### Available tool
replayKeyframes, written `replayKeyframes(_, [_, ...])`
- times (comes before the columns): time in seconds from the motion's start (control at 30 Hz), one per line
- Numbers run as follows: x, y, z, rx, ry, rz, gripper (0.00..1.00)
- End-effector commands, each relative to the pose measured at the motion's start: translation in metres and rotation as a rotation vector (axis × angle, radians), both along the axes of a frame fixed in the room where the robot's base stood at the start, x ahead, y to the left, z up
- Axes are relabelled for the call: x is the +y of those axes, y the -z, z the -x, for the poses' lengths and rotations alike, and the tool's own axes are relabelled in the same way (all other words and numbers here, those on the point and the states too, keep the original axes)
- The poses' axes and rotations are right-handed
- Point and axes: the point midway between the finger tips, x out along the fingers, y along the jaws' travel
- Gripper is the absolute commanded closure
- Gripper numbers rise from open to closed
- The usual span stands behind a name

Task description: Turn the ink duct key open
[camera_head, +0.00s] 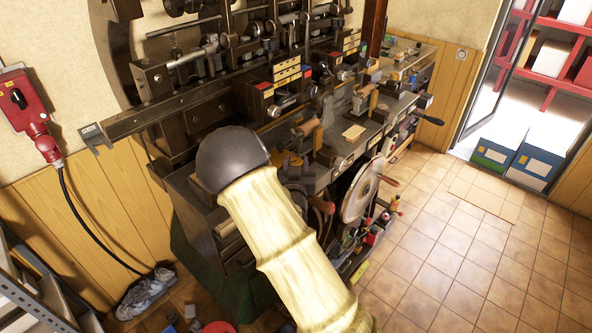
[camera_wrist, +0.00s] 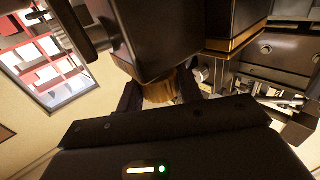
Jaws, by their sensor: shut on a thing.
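In the wrist view a brass-coloured ridged knob, which looks like the ink duct key (camera_wrist: 158,92), sits under a dark block-shaped part of the press (camera_wrist: 140,35). My gripper (camera_wrist: 160,84) has one dark finger on each side of this knob and is shut on it. The knob's upper end and the fingertips are partly hidden by the dark block. In the head view my sleeved arm reaches to the press (camera_head: 190,118) and hides the gripper and the key. How far the key is turned cannot be told.
A long rail (camera_head: 160,112) of the press juts out at the left. A red switch box (camera_head: 22,100) with a cable hangs on the left wall. A large wheel (camera_head: 358,192) stands right of my arm. The tiled floor (camera_head: 450,260) at the right is mostly clear. Boxes (camera_head: 520,155) stand by the doorway.

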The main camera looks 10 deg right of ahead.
Motion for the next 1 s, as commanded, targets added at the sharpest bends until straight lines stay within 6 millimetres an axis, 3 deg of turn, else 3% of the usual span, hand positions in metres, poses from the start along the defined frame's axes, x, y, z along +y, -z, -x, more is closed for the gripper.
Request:
replayKeyframes(0.7, [0.0006, 0.0005, 0.0003, 0.002, 0.099, 0.000, 0.87])
replayKeyframes(0.73, [0.0006, 0.0005, 0.0003, 0.002, 0.099, 0.000, 0.60])
replayKeyframes(0.8, [0.0005, 0.0005, 0.0003, 0.001, 0.099, 0.001, 0.46])
replayKeyframes(1.0, [0.0006, 0.0003, 0.0001, 0.001, 0.099, 0.001, 0.43])
